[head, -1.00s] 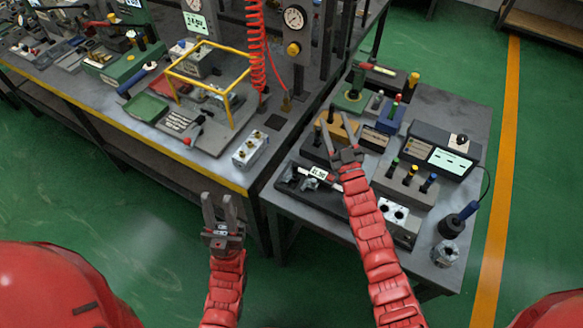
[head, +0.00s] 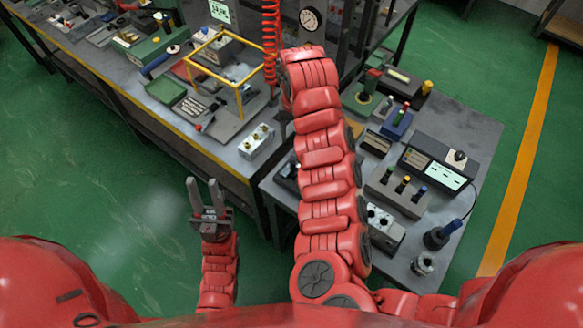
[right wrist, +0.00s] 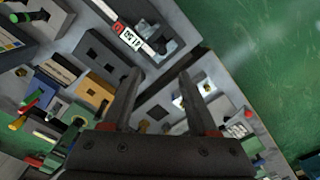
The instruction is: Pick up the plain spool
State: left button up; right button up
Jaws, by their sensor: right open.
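I cannot tell which part is the plain spool. A grey rack (head: 397,196) on the right-hand table holds upright dark pegs with green, yellow and blue tops. A grey valve block (head: 384,232) with round holes sits in front of it, and another valve block (head: 256,141) stands on the main bench. My left gripper (head: 205,190) is open and empty over the floor, in front of the bench. My right gripper is hidden behind its raised arm in the head view. In the right wrist view my right gripper (right wrist: 160,80) is open, with nothing visible between its fingers.
A tester with a lit screen (head: 437,165) and a blue-and-black tool (head: 443,234) stand on the right table. A yellow frame (head: 221,68) and a red coiled hose (head: 270,40) stand above the bench. A tan block (right wrist: 94,92) shows beside my right fingers.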

aim_at(293, 168)
notch_tip(293, 168, down, 12)
jog(key=b, duration=0.3)
jog(key=shift+a+b, duration=0.15)
jog(key=shift+b, duration=0.15)
jog(key=shift+f+p, duration=0.25)
jog(key=shift+p, duration=0.1)
notch_tip(293, 168, down, 4)
jog(key=shift+a+r+p, duration=0.15)
jog(key=shift+r+p, duration=0.1)
jog(key=shift+p, duration=0.8)
jog(key=shift+w+f, duration=0.1)
jog(key=shift+f, duration=0.6)
grip_shut()
